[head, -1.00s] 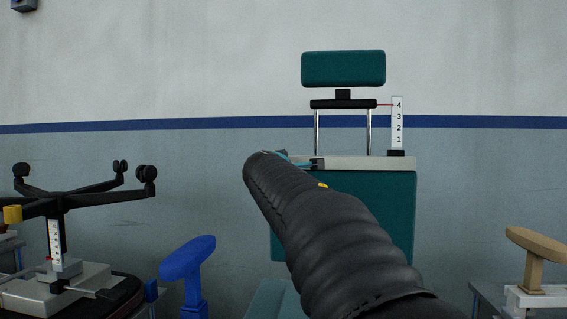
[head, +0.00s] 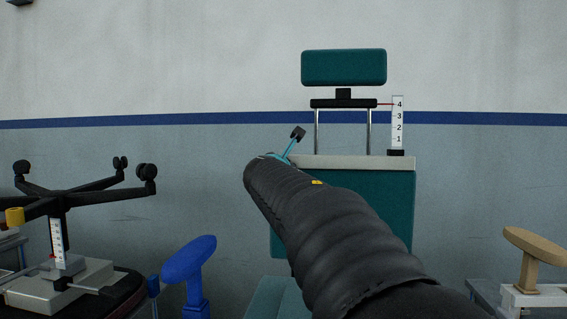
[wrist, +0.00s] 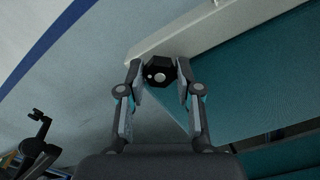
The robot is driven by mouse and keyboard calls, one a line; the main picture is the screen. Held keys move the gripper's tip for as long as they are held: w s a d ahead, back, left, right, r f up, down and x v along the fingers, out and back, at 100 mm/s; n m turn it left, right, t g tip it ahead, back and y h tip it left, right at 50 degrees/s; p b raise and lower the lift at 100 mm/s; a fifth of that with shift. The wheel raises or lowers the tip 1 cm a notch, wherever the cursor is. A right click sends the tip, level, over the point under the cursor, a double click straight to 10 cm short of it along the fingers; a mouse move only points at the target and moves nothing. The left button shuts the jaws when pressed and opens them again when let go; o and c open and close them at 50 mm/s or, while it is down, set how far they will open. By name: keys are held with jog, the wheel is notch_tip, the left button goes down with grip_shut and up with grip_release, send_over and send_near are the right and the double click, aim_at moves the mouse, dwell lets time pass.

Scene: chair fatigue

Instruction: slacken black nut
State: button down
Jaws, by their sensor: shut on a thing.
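The black nut (wrist: 157,74) is six-sided with a pale round centre and a small white dot. It sits at the left end of the pale bar (wrist: 203,33) along the teal backrest (wrist: 262,68). My gripper (wrist: 162,82) has a finger on each side of the nut and is shut on it. In the head view my arm hides the nut, and only a teal and black finger of the gripper (head: 291,144) shows. The teal headrest (head: 343,68) stands on two metal posts above the backrest (head: 390,205). Its red pointer is at 4 on the white scale (head: 397,124).
An upturned black wheeled chair base (head: 85,196) stands at the left on a grey block. A blue armrest (head: 189,256) is at the lower left and a tan one (head: 540,243) at the lower right. The grey wall (head: 480,190) behind is bare apart from a blue stripe.

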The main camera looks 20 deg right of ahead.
jog(key=shift+n, duration=1.1)
jog(key=c, duration=0.8)
grip_release()
jog(key=shift+s+a, duration=0.1)
jog(key=v, duration=1.2)
